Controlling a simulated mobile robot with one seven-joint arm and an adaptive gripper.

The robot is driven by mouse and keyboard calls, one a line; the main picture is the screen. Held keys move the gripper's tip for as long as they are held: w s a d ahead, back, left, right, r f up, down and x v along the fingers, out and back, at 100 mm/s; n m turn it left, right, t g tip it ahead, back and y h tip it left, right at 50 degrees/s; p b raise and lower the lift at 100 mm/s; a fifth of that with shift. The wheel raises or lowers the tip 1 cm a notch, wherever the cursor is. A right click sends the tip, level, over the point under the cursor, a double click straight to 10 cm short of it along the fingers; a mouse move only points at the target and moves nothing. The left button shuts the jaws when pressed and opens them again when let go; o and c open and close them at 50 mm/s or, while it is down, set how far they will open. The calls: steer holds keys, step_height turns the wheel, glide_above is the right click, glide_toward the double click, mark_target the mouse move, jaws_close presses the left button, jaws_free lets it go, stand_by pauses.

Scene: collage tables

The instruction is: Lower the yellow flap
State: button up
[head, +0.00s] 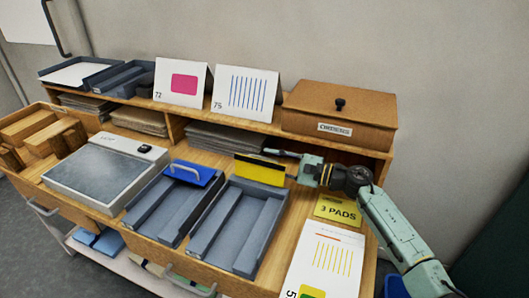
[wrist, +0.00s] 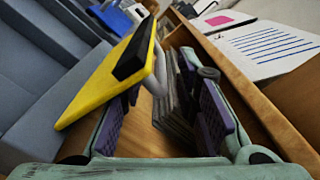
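The yellow flap (head: 259,170) stands raised at the back end of the right-hand grey tray (head: 244,219), with a black strip along its top. In the wrist view the yellow flap (wrist: 95,88) fills the upper left, with the black strip and a pale grey handle (wrist: 158,68) on its far side. My gripper (head: 290,158) is at the flap's right end, near its top edge. In the wrist view my gripper (wrist: 165,100) is open, its purple pads apart. The flap partly hides the left finger. I cannot tell whether they touch.
A blue flap (head: 190,173) with a handle is on the neighbouring grey tray. A wooden box (head: 340,115) and propped cards (head: 246,92) stand on the shelf behind. A yellow "3 PADS" card (head: 338,210) and a white sheet (head: 325,262) lie to the right.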

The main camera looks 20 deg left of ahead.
steer(key=shift+w+a+p, duration=0.15)
steer(key=shift+a+p, duration=0.25)
steer(key=shift+a, duration=0.95)
steer(key=shift+c, duration=0.3)
jaws_close()
